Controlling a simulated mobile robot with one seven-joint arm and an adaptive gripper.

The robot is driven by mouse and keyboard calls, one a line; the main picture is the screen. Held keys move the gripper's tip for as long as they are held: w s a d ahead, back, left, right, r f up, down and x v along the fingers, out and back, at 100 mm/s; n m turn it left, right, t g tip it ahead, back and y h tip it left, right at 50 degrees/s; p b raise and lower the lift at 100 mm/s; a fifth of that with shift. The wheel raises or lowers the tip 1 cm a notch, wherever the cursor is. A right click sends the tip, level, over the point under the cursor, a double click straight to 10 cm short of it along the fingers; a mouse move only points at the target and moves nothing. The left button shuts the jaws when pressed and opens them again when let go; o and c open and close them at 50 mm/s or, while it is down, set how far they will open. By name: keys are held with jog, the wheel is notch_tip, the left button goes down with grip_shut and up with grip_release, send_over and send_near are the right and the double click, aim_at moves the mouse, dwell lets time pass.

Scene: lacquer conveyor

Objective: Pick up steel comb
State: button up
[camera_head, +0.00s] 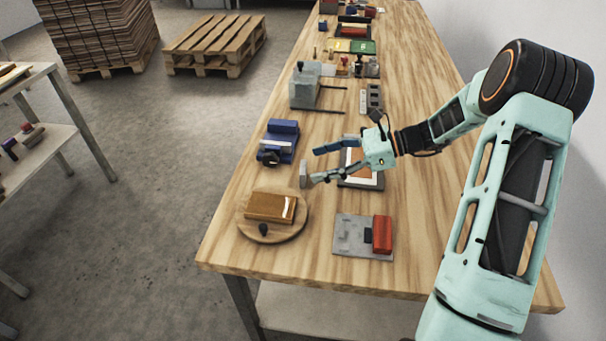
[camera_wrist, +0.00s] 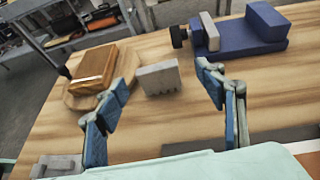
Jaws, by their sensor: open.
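The steel comb appears to be the small grey upright plate (camera_head: 304,174) on the wooden table, between the round board and the blue device. In the wrist view this grey plate (camera_wrist: 158,78) stands between and beyond my two blue fingers, with small marks on its face. My gripper (camera_head: 313,167) is open and empty, reaching left over the table. In the head view its lower finger ends close beside the plate; I cannot tell whether they touch. In the wrist view my gripper (camera_wrist: 162,80) has its fingers spread wide on either side of the plate.
A round wooden board (camera_head: 243,229) carries a brown block (camera_head: 269,207). A blue device (camera_head: 279,141) stands behind the plate. A framed panel (camera_head: 375,181) lies beneath my gripper. A grey tray with a red block (camera_head: 382,233) lies nearer. Bare wood separates these things.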

aim_at(302, 167)
jog(key=x, duration=0.5)
jog(key=shift+s+a+r, duration=0.1)
jog(key=shift+s+r, duration=0.1)
jog(key=shift+s, duration=0.05)
jog(key=c, duration=1.4)
jog(key=shift+r, duration=0.1)
jog(key=shift+r, duration=0.55)
jog(key=shift+s+a+r+p, duration=0.15)
jog(key=shift+s+a+r, duration=0.2)
jog(key=shift+s+r, duration=1.8)
jog(key=shift+s+a+r+p, duration=0.15)
jog(key=shift+s+a+r, duration=0.15)
jog(key=shift+s+r, duration=1.8)
jog(key=shift+s+a+r+p, duration=0.15)
jog(key=shift+s+a+r, duration=0.2)
jog(key=shift+s+r, duration=1.8)
